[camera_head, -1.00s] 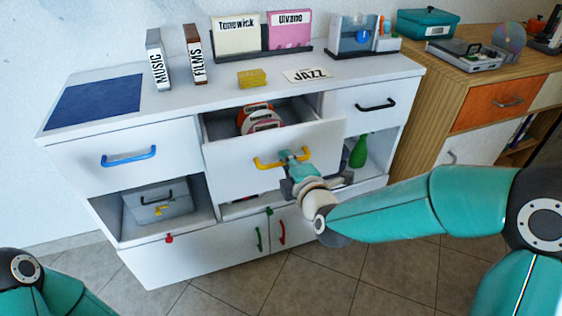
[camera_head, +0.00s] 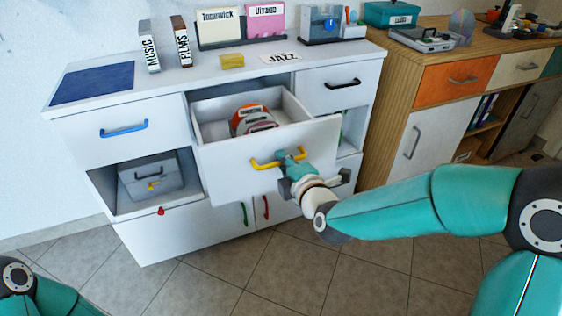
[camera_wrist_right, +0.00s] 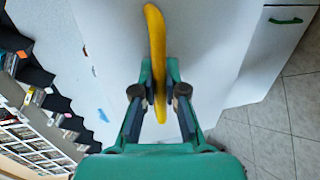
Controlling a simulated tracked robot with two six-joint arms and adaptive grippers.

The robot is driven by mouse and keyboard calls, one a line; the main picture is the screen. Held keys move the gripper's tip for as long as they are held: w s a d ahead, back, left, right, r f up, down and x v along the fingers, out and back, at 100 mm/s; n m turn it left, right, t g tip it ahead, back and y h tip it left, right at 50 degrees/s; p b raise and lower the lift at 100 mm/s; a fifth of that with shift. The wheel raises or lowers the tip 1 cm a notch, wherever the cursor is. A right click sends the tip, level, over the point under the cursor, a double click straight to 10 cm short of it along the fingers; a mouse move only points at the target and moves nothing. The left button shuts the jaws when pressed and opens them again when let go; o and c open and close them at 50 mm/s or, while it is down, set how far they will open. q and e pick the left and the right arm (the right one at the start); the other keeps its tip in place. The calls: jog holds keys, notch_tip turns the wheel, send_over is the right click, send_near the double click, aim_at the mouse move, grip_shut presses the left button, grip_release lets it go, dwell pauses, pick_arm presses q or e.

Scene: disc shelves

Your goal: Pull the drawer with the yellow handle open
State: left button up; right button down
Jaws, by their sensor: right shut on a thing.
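The drawer (camera_head: 222,176) with the yellow handle (camera_head: 264,164) is in the middle of the white cabinet. It stands well out from the cabinet front, and red and white round items (camera_head: 252,121) show inside it. My right gripper (camera_head: 293,163) is shut on the right part of the yellow handle. In the right wrist view the handle (camera_wrist_right: 156,50) runs down between the two fingers of the gripper (camera_wrist_right: 160,108). My left gripper is outside the head view; only a part of my left arm shows at the lower left.
The white cabinet has closed drawers with a blue handle (camera_head: 124,129) and a black handle (camera_head: 343,84). A grey box (camera_head: 150,178) sits in the lower left compartment. A wooden cabinet (camera_head: 385,120) stands at the right. Tiled floor in front is free.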

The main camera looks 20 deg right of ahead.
jog(key=shift+s+f, duration=0.1)
jog(key=shift+f, duration=0.2)
jog(key=c, duration=1.2)
grip_release()
jog(key=shift+r, duration=0.15)
jog(key=v, duration=0.7)
jog(key=shift+s, duration=0.15)
